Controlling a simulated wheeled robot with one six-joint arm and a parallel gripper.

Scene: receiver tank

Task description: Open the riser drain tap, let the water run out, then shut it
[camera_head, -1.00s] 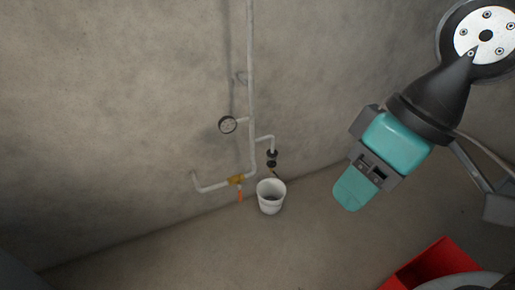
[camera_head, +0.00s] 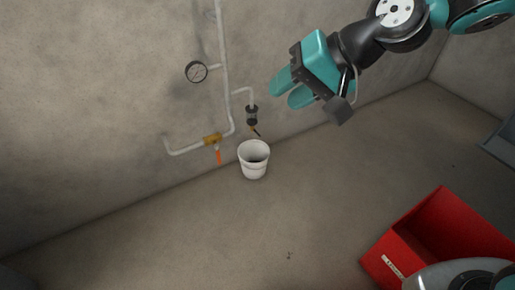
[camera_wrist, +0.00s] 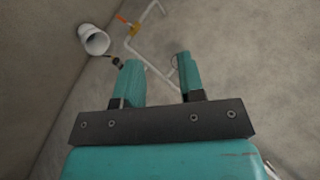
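A pale riser pipe (camera_head: 225,60) runs down the wall. A short branch on its right ends in a dark drain fitting (camera_head: 252,114) with a small yellowish lever or outlet (camera_head: 256,131) at its bottom. A white bucket (camera_head: 254,160) stands on the floor below it; its inside looks dark. The bucket (camera_wrist: 94,40) and drain fitting (camera_wrist: 117,62) also show in the wrist view. A brass valve (camera_head: 212,139) with an orange handle (camera_head: 218,156) sits on the lower pipe. My gripper (camera_head: 283,92) is open and empty, right of and above the drain fitting, apart from it.
A round gauge (camera_head: 196,72) is on the riser's left. A red bin (camera_head: 440,238) stands on the floor at the lower right. A grey object (camera_head: 500,140) is at the right edge. The floor around the bucket is mostly clear.

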